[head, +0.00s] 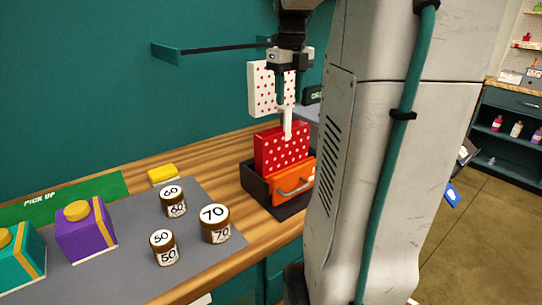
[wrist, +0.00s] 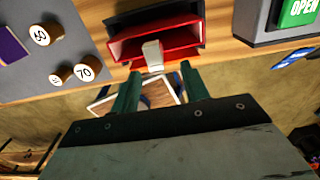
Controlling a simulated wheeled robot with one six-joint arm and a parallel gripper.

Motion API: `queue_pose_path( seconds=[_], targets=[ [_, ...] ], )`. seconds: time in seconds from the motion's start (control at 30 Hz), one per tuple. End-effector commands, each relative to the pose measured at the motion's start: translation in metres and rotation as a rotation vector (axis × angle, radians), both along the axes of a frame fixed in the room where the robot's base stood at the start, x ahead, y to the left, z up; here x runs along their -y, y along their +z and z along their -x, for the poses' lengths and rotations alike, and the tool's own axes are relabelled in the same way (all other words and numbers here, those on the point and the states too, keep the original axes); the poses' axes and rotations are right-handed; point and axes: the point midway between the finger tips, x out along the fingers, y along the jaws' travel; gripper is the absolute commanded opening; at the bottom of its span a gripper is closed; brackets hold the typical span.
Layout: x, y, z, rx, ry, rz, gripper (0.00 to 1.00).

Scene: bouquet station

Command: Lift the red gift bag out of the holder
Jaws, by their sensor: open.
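The red gift bag with white dots (head: 270,155) stands upright in a dark holder (head: 255,186) on the wooden counter in the head view. A white upright strip (head: 287,124), apparently its handle, rises from its top. My gripper (head: 288,98) is open and points down just above this strip. In the wrist view the red bag (wrist: 178,38) lies beyond my open fingers (wrist: 161,88), inside the dark holder (wrist: 190,8). The white strip (wrist: 153,56) is roughly in line with the gap between the fingers. I cannot tell whether the fingers reach around it.
A white bag with red dots (head: 261,90) is behind my gripper. An orange piece with a grey handle (head: 293,184) is at the holder's front. Numbered jars (head: 214,224), a purple box (head: 84,234) and a yellow block (head: 162,174) are to the left. A shelf bar (head: 220,48) is on the wall.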

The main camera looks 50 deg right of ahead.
Motion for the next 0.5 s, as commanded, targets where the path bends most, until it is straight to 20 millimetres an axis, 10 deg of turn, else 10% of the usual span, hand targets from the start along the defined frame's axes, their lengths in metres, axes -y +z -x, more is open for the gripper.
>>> queue_pose_path(
  seconds=[0.5],
  targets=[
    [-0.006, -0.067, -0.002, -0.002, -0.001, -0.001, 0.45]
  ],
)
